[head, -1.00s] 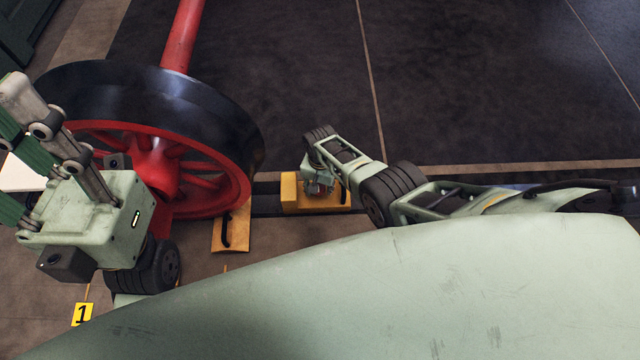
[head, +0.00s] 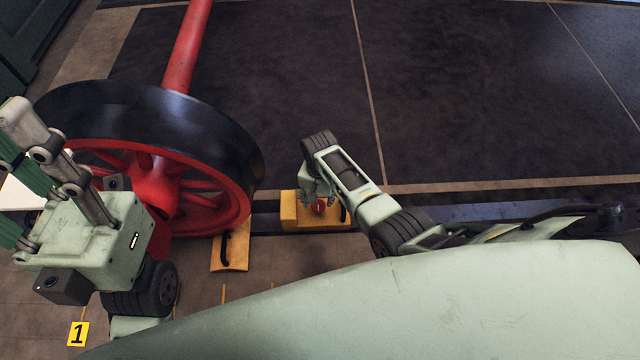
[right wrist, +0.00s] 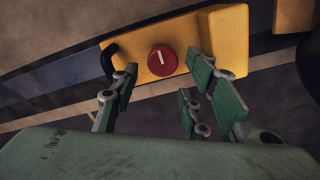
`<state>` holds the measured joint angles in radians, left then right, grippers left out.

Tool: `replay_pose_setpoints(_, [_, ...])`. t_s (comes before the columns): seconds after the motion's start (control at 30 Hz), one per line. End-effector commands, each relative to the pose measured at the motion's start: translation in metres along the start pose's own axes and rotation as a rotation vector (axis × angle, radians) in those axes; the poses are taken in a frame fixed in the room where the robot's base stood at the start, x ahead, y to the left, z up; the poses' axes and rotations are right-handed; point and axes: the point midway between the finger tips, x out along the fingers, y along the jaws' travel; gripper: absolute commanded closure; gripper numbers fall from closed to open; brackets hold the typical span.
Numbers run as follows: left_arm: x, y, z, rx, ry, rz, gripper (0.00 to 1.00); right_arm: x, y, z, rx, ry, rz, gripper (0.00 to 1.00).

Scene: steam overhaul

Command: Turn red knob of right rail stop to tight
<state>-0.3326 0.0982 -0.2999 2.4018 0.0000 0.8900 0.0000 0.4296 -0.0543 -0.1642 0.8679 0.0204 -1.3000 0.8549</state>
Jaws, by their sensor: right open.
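The right rail stop is a yellow block (head: 290,212) on the rail, right of the red wheel in the head view. It also fills the top of the right wrist view (right wrist: 222,35). Its round red knob (head: 319,208) has a white mark, which stands nearly upright in the right wrist view (right wrist: 162,61). My right gripper (right wrist: 165,90) is open and empty, its green-padded fingers spread below and to either side of the knob, with no clear contact. My left gripper (head: 45,150) is raised at the left of the head view; its fingertips are partly cut off.
A large red wheel (head: 215,210) with a black rim stands on the rail at left. A yellow wedge plate with a black handle (head: 230,252) lies in front of it. A black handle (right wrist: 108,60) sticks out from the stop.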

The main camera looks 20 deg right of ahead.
Motion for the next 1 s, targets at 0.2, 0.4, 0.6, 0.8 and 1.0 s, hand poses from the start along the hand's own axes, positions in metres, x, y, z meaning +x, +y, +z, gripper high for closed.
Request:
replay_pose_setpoints(0.2, [0.000, 0.000, 0.000, 0.000, 0.000, 0.000, 0.57, -0.033, 0.001, 0.000, 0.000, 0.001, 0.000, 0.58])
replay_pose_setpoints(0.4, [0.000, 0.000, 0.000, 0.000, 0.000, 0.000, 0.57, -0.057, 0.001, 0.000, 0.000, 0.001, 0.001, 0.58])
replay_pose_setpoints(0.6, [0.000, 0.000, 0.000, 0.000, 0.000, 0.000, 0.57, -0.067, 0.002, 0.000, 0.000, -0.001, 0.003, 0.58])
replay_pose_setpoints(0.8, [0.000, 0.000, 0.000, 0.000, 0.000, 0.001, 0.57, -0.068, 0.002, 0.000, 0.001, -0.001, 0.003, 0.58])
replay_pose_setpoints(1.0, [0.000, 0.000, 0.000, 0.000, 0.000, 0.001, 0.57, -0.068, 0.002, 0.000, 0.001, -0.001, 0.003, 0.58])
